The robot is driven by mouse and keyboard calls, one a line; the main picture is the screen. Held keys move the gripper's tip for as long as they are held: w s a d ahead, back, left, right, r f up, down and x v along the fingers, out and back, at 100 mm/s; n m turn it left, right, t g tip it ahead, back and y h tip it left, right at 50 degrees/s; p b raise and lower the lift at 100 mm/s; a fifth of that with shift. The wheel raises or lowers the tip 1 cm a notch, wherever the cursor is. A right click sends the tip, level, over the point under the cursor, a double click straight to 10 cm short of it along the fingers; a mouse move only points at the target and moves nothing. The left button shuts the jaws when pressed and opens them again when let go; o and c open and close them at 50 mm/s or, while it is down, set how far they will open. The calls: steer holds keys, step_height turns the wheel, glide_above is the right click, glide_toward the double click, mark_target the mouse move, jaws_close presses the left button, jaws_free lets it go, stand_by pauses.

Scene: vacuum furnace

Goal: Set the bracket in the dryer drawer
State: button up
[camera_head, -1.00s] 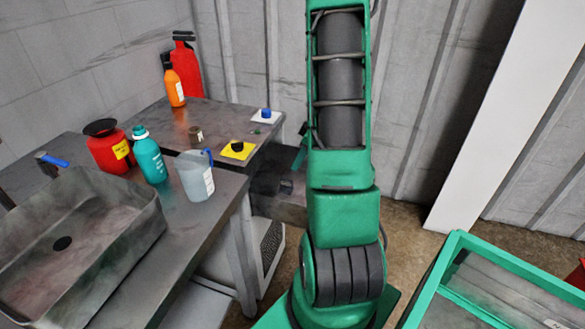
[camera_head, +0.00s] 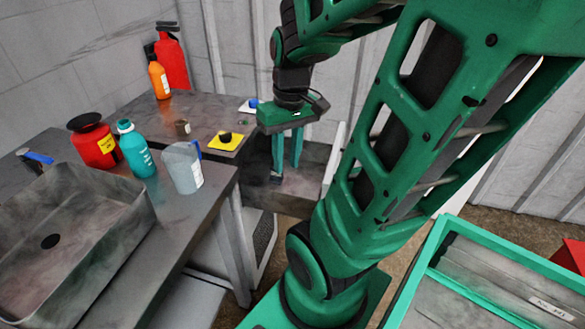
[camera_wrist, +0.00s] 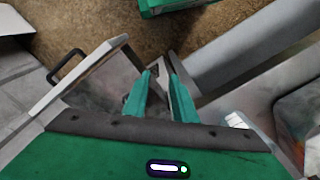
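My gripper (camera_head: 287,168) points down over the open dryer drawer (camera_head: 308,188), beside the bench end. Its two green fingers stand apart in the head view. I cannot tell whether that is a held part or the background. The drawer also shows in the wrist view, with its pale front panel (camera_wrist: 82,80) and a dark handle (camera_wrist: 66,64). I cannot make out the bracket for certain in either view.
A green-rimmed bin (camera_head: 420,262) stands at the right.

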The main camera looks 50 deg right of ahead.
steer(key=s+a+r+m, duration=0.1)
steer(key=s+a+m, duration=0.1)
steer(key=s, duration=0.3)
steer(key=shift+s+a+r, duration=0.15)
steer(key=shift+a, duration=0.25)
